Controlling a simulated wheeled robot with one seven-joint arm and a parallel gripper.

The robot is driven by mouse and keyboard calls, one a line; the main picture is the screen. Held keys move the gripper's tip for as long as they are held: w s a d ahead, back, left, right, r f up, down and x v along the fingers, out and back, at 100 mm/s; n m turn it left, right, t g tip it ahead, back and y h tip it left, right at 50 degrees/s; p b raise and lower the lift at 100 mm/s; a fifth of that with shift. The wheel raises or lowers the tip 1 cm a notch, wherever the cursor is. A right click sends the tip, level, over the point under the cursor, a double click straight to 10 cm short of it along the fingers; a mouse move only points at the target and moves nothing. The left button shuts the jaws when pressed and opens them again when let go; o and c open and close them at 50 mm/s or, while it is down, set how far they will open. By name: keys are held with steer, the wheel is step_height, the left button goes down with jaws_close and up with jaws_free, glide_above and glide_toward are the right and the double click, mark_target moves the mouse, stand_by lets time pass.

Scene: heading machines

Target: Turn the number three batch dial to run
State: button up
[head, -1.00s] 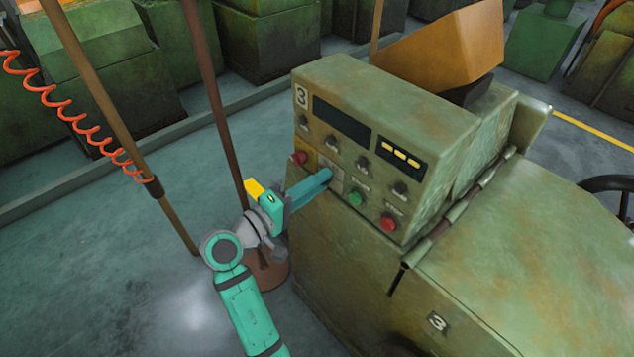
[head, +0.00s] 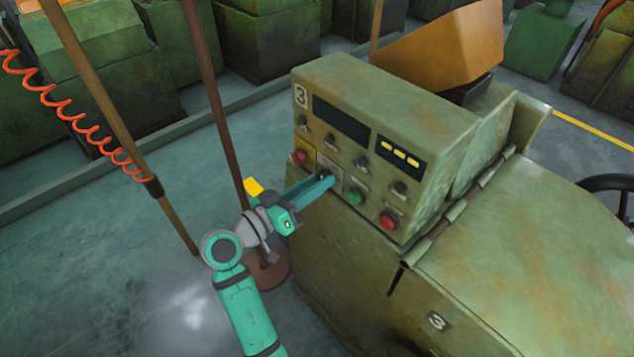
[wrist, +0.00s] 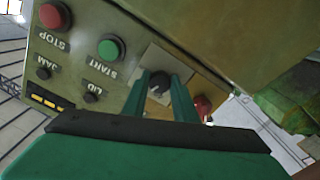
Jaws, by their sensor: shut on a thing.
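In the wrist view, my gripper's two fingers (wrist: 160,90) are shut on a dark round dial (wrist: 158,81) on a pale square plate (wrist: 165,63). The fingers lie on either side of the dial. The plate's markings and the dial's pointer cannot be read. In the head view the fingers mostly hide the dial.
A red knob (head: 298,157) on a yellow plate is left of the dial. The green START button (head: 355,197) and red STOP button (head: 388,220) are to its right. Small knobs (head: 361,161) sit above. A brown pole (head: 215,95) stands behind my arm.

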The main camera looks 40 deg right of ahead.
steer(key=m, duration=1.3)
steer(key=shift+w+m, duration=0.1)
steer(key=shift+m, duration=0.3)
steer(key=o, duration=1)
steer(key=shift+w, duration=0.1)
steer(key=shift+o, duration=0.2)
steer(key=shift+a, duration=0.15)
